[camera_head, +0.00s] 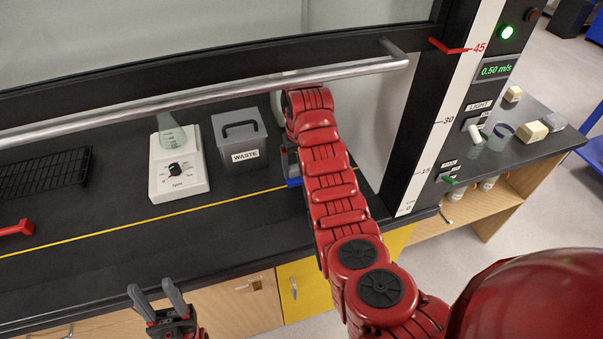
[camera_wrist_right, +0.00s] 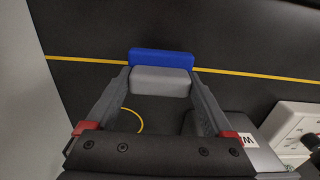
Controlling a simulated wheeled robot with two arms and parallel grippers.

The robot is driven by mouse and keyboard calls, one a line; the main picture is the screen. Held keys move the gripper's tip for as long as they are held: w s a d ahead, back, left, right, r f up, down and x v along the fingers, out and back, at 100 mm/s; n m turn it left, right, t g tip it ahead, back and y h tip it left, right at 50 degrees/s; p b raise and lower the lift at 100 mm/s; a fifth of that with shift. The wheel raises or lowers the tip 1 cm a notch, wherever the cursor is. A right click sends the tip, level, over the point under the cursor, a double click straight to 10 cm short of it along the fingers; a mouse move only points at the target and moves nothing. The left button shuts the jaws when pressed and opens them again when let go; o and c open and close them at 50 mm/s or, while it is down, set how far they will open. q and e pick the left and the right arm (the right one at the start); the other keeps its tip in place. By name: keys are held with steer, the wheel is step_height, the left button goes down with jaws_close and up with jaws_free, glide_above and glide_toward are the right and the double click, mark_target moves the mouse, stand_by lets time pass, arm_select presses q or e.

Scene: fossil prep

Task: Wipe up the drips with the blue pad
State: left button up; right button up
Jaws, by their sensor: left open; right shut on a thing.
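The blue pad (camera_wrist_right: 162,57) has a grey block (camera_wrist_right: 160,82) as its upper part. In the right wrist view my right gripper (camera_wrist_right: 161,78) is shut on the grey block, one finger on each side. In the head view only a blue edge of the pad (camera_head: 294,183) shows beside my right arm, low over the dark worktop (camera_head: 235,215) near the yellow line. I cannot tell whether it touches the surface. My left gripper (camera_head: 157,296) is open and empty, in front of the worktop's front edge. I see no clear drips; my arm hides part of the worktop.
A grey waste bin (camera_head: 239,153) stands just left of my right arm. Left of it are a white hotplate (camera_head: 178,185) with a flask (camera_head: 171,132), and a black rack (camera_head: 45,172). The raised sash's bar (camera_head: 215,92) crosses above. A yellow arc (camera_wrist_right: 138,120) marks the worktop.

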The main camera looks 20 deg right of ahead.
steer(key=r, duration=0.2)
steer(key=r+p, duration=0.1)
steer(key=shift+d+r, duration=0.3)
steer(key=shift+a+r, duration=0.1)
steer(key=shift+r, duration=0.6)
steer(key=shift+f, duration=0.15)
